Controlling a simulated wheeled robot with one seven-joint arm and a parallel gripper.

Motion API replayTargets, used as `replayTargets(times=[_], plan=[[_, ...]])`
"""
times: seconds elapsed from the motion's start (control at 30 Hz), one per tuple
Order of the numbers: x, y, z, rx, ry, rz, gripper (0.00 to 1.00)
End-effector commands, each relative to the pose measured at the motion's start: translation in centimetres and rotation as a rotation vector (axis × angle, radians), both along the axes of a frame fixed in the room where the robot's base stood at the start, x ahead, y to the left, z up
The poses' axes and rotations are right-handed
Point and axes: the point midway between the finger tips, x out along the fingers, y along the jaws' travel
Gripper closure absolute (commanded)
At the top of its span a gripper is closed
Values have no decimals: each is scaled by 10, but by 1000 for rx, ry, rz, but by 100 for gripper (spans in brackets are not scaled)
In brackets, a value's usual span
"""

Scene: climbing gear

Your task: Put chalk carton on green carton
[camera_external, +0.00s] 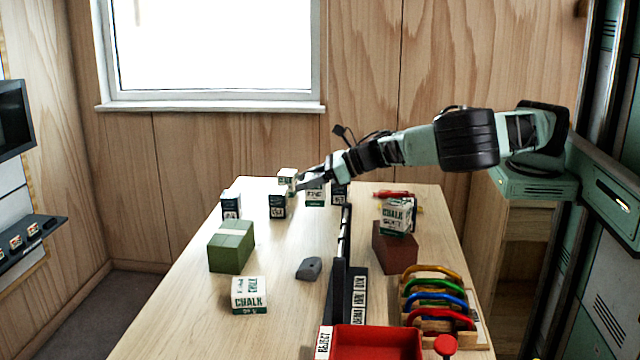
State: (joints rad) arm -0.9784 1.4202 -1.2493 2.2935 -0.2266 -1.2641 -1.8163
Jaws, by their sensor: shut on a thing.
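The green carton (231,247) stands on the left of the table, and its top is bare. A white chalk carton with green lettering (249,296) lies on the table just in front of it, apart from it. Another chalk carton (397,216) sits on a red-brown block (394,248) at the right. My gripper (298,184) is at the far end of the table, behind the green carton and to its right. It is shut on a small white box (287,175), whose label is too small to read.
Several small labelled boxes, such as one at the far left (231,206), stand near my gripper. A grey lump (309,268) lies mid-table. A dark upright divider (346,285), a red tray (376,343) and a rack of coloured carabiners (437,300) fill the front right.

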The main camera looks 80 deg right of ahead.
Motion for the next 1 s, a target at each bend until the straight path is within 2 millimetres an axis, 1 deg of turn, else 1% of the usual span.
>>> replayTargets(times=[0.03,0.1,0.17,0.23,0.3,0.37,0.4,0.5,0.6,0.7,0.77,0.87,1.0], plan=[[23,17,-3,7,-3,51,74],[48,40,-4,8,3,137,74],[68,61,-2,12,6,217,74],[88,85,4,17,6,310,74],[107,107,15,20,5,396,74],[120,123,27,23,4,464,74],[128,133,36,23,1,507,74],[144,154,60,20,-4,599,74],[155,167,80,13,-9,662,74],[161,175,93,6,-10,702,74],[163,177,95,2,-9,715,74],[164,178,85,1,-4,724,74],[164,178,60,0,-4,723,74]])
